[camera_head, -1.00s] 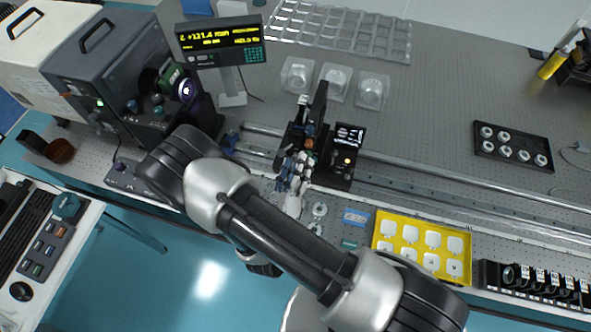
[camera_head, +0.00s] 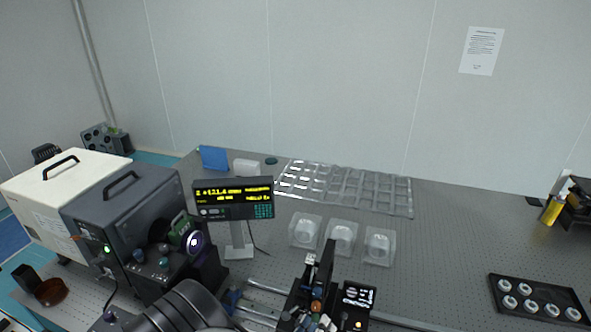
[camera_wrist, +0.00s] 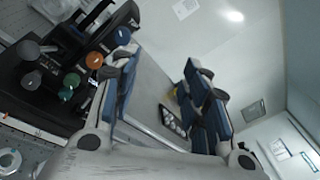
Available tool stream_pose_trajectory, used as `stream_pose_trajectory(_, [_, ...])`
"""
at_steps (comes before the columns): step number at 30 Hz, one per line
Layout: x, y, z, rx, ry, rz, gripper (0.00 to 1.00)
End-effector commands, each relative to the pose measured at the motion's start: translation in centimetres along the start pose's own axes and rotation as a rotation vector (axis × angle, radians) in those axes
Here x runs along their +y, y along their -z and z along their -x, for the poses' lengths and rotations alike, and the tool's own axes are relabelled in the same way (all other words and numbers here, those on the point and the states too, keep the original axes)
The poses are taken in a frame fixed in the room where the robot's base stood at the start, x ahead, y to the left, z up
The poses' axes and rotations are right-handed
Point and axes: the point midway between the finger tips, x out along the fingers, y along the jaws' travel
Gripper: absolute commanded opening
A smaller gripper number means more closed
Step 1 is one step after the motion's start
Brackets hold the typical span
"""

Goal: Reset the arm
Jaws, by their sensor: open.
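My gripper (camera_wrist: 158,105) shows in the wrist view with its two blue-padded fingers spread apart and nothing between them. Beside its left finger is the black optical mount (camera_wrist: 85,55) with orange, green and blue knobs. In the head view, the upper part of that mount (camera_head: 318,285) shows at the bottom edge. Part of my arm (camera_head: 185,308) shows at the bottom of the head view; my gripper is hardly visible there, low beside the mount.
A dark instrument box (camera_head: 125,220) and a display with yellow digits (camera_head: 233,198) stand on the left. Clear plastic cases (camera_head: 341,238) and a clear compartment tray (camera_head: 345,190) lie behind the mount. A black tray of round parts (camera_head: 540,300) is at right. The middle right tabletop is bare.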

Motion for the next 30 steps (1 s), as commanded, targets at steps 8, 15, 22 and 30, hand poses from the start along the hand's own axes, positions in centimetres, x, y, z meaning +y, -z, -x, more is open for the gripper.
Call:
stream_pose_trajectory(8, [-11.5,2.4,-3.1,0.386,0.474,-0.474,0.42])
stream_pose_trajectory(15, [-18.1,7.0,-0.2,0.698,0.854,-0.941,0.42])
stream_pose_trajectory(22, [-19.6,10.1,4.6,0.959,1.174,-1.453,0.42])
stream_pose_trajectory(30, [-17.8,9.7,8.6,1.199,1.44,-2.137,0.42])
